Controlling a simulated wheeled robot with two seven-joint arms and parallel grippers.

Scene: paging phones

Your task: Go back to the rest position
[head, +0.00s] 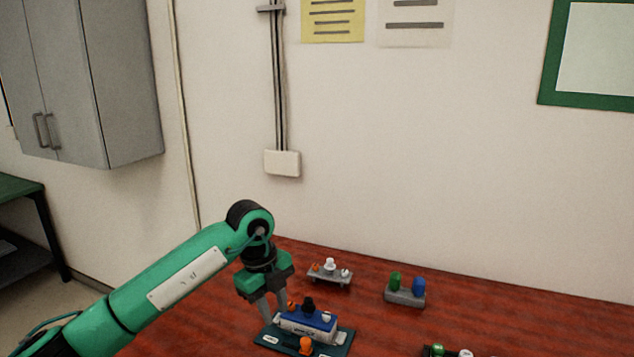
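My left arm comes in from the left in green and black. Its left gripper (273,312) points down with two grey fingers set apart, and I see nothing between them. The fingertips are just left of a blue and white device (306,323) with a black knob on top, close to an orange knob (292,305). Whether they touch it, I cannot tell. The device sits on a dark green base plate (343,341) with white labels and another orange knob (305,345) at the front. My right gripper is not in view.
On the red-brown table (500,320) stand a grey stand with small orange and white knobs (330,274), a grey block with green and blue pegs (405,294), and a partly cut-off item (437,351) at the bottom edge. The wall (400,180) is behind. The table's right side is clear.

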